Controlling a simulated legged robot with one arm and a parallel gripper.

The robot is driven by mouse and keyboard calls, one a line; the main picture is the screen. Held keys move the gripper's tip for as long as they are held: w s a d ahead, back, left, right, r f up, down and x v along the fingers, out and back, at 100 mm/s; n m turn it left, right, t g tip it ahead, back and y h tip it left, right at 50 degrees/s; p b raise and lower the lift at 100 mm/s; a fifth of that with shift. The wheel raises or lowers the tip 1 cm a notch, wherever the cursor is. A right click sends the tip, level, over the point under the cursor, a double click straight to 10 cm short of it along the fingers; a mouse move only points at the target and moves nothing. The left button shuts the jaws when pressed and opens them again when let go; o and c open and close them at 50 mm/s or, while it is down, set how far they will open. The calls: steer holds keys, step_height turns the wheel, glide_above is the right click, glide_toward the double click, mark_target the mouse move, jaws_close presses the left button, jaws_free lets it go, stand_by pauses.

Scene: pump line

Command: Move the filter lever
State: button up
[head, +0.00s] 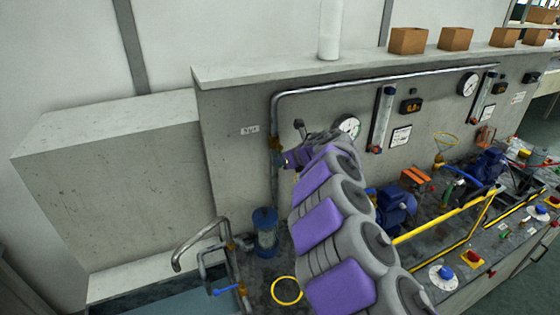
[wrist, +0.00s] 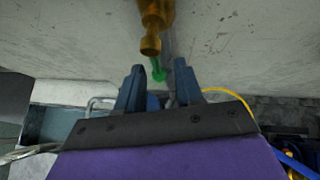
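My gripper (wrist: 160,80) is open, its two dark blue fingers apart with nothing visible held between them. In the wrist view a brass valve fitting (wrist: 152,25) hangs just beyond the fingertips, and a green part (wrist: 158,70) shows in the gap between them. In the head view the gripper is beside the brass fitting (head: 274,146) on the vertical pipe, partly hidden by my purple and grey arm. A blue filter canister (head: 265,232) stands below. A blue lever handle (head: 225,290) is on the low pipework to its left. I cannot tell which part is the filter lever.
A grey panel wall (head: 235,170) stands close behind the gripper, with a pressure gauge (head: 349,126) to the right. Blue pumps (head: 393,207) and yellow rails (head: 440,222) occupy the bench to the right. A yellow ring (head: 286,291) lies near the arm.

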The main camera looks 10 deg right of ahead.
steer(key=p+v, duration=0.1)
steer(key=v, duration=1.1)
steer(key=shift+s, duration=0.25)
steer(key=shift+d, duration=0.1)
